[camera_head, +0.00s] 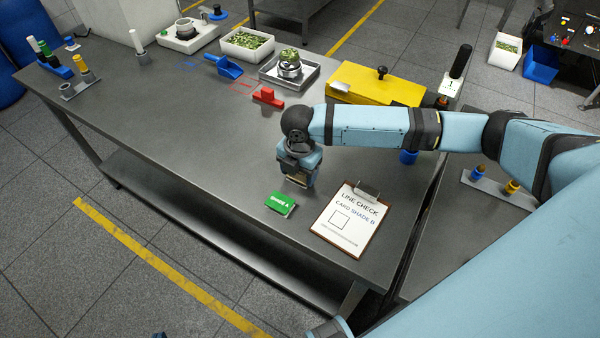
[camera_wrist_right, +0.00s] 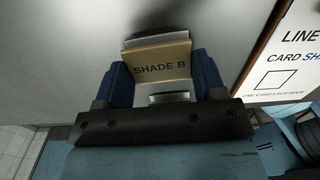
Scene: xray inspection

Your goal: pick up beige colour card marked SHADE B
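The beige card marked SHADE B (camera_wrist_right: 162,66) sits between the two blue fingers of my right gripper (camera_wrist_right: 164,82) in the right wrist view. Both fingers appear to touch its sides, so the gripper looks shut on it. In the head view my right gripper (camera_head: 298,182) points down at the tabletop, and only a beige sliver of the card shows under it. Whether the card is clear of the table I cannot tell. A green card marked SHADE A (camera_head: 280,204) lies just in front of the gripper.
A clipboard (camera_head: 347,222) reading LINE CHECK, CARD SHADE B lies right of the gripper. A red block (camera_head: 268,97), a metal tray (camera_head: 308,84) and a yellow box (camera_head: 365,84) stand farther back.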

